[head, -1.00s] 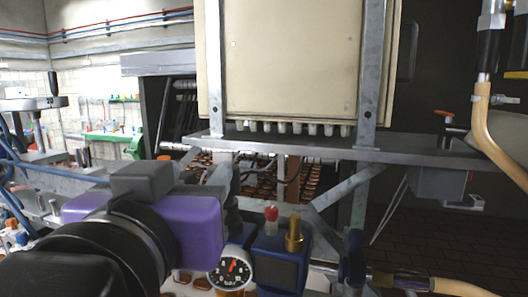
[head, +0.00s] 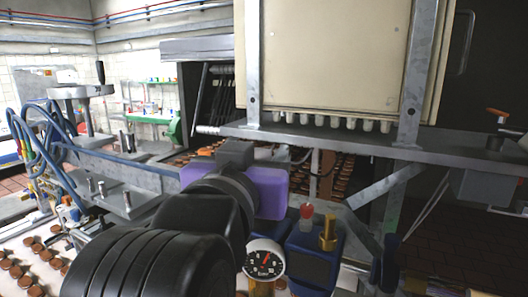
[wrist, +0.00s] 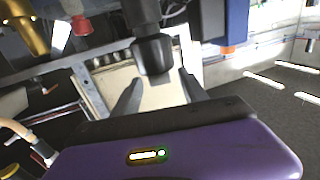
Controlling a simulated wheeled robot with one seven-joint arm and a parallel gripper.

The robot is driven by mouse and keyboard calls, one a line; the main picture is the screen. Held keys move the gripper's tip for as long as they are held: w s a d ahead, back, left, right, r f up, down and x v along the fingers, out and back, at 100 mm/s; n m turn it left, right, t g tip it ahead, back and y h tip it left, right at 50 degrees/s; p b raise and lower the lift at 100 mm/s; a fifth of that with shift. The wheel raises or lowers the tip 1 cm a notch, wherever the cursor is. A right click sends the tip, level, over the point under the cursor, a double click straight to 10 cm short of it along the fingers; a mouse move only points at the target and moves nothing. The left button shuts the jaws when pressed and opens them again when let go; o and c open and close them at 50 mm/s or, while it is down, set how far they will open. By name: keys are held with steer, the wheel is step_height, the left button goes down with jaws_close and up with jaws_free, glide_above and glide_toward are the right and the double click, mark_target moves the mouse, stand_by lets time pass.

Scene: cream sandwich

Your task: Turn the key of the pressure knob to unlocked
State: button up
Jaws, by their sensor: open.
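In the wrist view a black knob (wrist: 153,55) hangs from a dark cylinder, just beyond and between my two fingertips. It looks like the pressure knob, but I cannot make out a key or its lock position. My gripper (wrist: 160,78) is open, and its dark fingers stand on either side of the knob's lower end; I cannot tell whether they touch it. In the head view my purple gripper housing (head: 270,193) is above and behind the pressure gauge (head: 264,258); the fingers and the knob are hidden there.
A blue valve block with a red cap (head: 306,211) and a brass fitting (head: 328,232) stands right of the gauge. A cream cabinet (head: 335,50) on a metal frame (head: 350,146) rises behind. Brown round biscuits (head: 45,255) lie at the lower left.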

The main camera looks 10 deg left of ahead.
jaws_close()
steer(key=shift+y, duration=0.3)
steer(key=n+y+p, duration=0.1)
steer(key=n+y, duration=0.1)
steer(key=y, duration=0.1)
steer(key=d+n+y, duration=0.1)
steer(key=n+y, duration=0.1)
steer(key=y, duration=0.1)
steer(key=shift+r+p, duration=0.1)
steer(key=shift+p, duration=0.3)
steer(key=shift+w+n+g+y, duration=0.1)
steer(key=shift+n+g+y, duration=0.9)
steer(key=shift+n+y, duration=0.9)
steer(key=shift+y, duration=0.5)
jaws_free()
